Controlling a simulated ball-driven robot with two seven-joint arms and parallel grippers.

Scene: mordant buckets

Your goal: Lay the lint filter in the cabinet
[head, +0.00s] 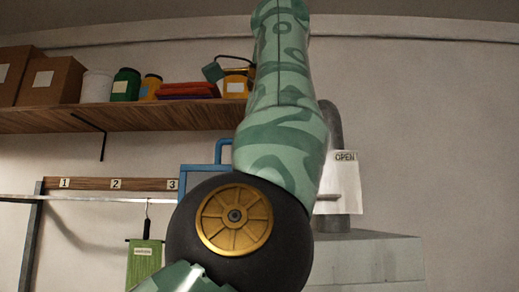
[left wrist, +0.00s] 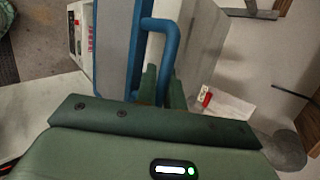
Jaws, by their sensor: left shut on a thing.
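The lint filter (head: 200,181) is a blue-framed panel with a blue loop handle, partly hidden behind my arm in the head view. In the left wrist view the filter (left wrist: 117,48) stands just beyond my left gripper (left wrist: 163,84). The gripper's green fingers are shut on the filter's blue handle (left wrist: 169,38). My left gripper is hidden in the head view. I cannot tell for sure which thing is the cabinet; a grey box-shaped body (head: 365,258) stands at the lower right. My right gripper is in neither view.
A wooden shelf (head: 130,118) with boxes and jars runs along the wall at upper left. Below are a numbered peg rail (head: 92,184) and a hanging green tag (head: 143,262). My arm blocks the middle.

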